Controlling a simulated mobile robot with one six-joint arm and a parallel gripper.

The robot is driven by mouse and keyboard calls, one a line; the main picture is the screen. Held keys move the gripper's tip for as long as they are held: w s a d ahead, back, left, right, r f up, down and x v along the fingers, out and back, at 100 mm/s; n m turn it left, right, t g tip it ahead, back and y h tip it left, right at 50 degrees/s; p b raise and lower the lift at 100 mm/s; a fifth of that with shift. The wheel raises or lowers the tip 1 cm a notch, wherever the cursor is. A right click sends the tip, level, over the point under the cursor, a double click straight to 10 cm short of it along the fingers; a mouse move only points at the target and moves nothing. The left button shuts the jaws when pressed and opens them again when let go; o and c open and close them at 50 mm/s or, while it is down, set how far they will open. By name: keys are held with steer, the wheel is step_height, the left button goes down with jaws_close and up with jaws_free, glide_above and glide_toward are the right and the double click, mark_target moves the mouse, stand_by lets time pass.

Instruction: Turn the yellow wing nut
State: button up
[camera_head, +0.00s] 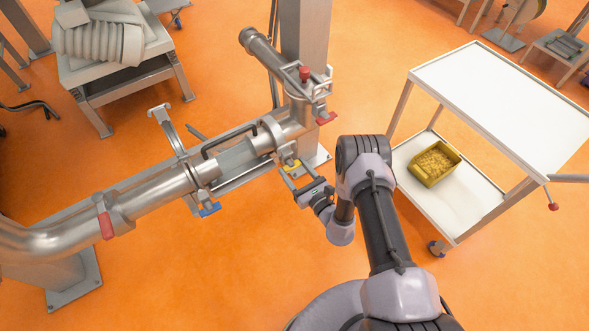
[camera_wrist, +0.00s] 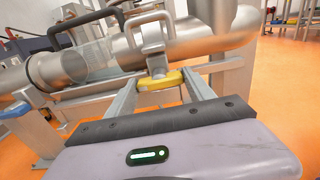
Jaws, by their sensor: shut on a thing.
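The yellow wing nut (camera_head: 291,167) sits below the right pipe clamp in the head view. It also shows in the wrist view (camera_wrist: 160,82), lying roughly level between the two fingers, under a metal clamp loop. My gripper (camera_head: 292,172) reaches it from the lower right. In the wrist view my gripper (camera_wrist: 160,88) is shut on the yellow wing nut, one finger at each end of it. The exact contact at the fingertips is small and hard to make out.
A steel pipe (camera_head: 150,192) runs along a frame, with a blue wing nut (camera_head: 209,209) and red wing nuts (camera_head: 106,225) (camera_head: 326,118) on it. A white cart (camera_head: 508,90) stands at right, with a yellow bin (camera_head: 420,176) on its lower shelf. Orange floor lies open in front.

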stand_by(0.4)
steer(key=o, duration=1.4)
steer(key=p+v, duration=0.6)
steer(key=v, duration=1.1)
steer(key=shift+s+d, duration=0.2)
